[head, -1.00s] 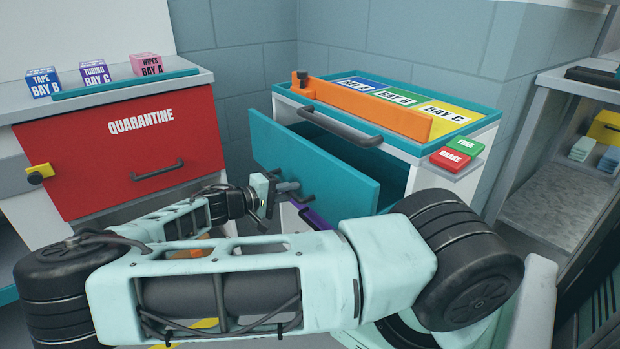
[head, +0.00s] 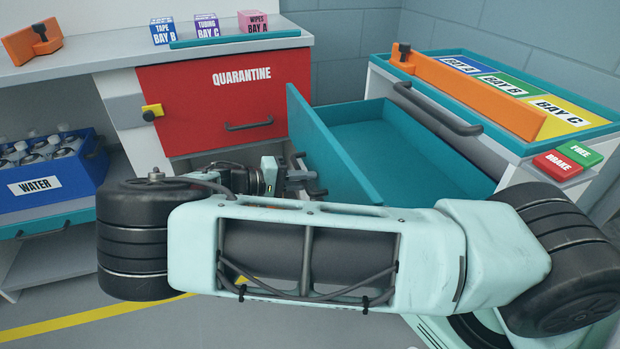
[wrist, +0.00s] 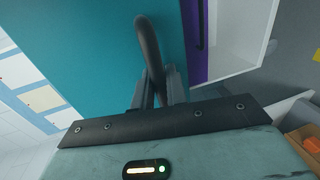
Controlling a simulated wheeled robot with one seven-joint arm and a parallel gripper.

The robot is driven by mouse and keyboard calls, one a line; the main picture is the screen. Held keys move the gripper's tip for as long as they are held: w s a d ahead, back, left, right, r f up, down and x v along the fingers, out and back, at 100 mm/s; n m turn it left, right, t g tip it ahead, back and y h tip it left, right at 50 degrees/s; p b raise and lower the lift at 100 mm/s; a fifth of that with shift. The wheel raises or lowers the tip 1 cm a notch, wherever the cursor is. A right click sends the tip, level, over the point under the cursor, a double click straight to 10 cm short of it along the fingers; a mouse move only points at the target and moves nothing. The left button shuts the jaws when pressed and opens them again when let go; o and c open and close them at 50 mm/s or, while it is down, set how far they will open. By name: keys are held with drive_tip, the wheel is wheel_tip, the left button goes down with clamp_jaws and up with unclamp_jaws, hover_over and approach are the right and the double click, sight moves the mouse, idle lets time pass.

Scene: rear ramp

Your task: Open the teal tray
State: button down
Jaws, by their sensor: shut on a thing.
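The teal tray (head: 362,137) is a drawer in the white cart at right in the head view. It is pulled well out, and its inside looks empty. Its teal front (wrist: 95,60) fills much of the wrist view, with a dark bar handle (wrist: 149,48) on it. My gripper (wrist: 158,88) is shut on the handle. In the head view my gripper (head: 303,178) is at the drawer's front, and my arm hides the lower part of the cart.
The cart top has an orange bar (head: 480,95), bay labels, a grey push handle (head: 437,110) and red BRAKE (head: 558,165) and green FREE (head: 579,153) pads. A red QUARANTINE drawer (head: 215,110) is close behind my gripper. A blue WATER crate (head: 50,180) stands at left.

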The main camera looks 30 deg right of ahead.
drive_tip(key=c, duration=1.5)
unclamp_jaws()
drive_tip(key=v, duration=1.7)
drive_tip(key=shift+a, duration=0.15)
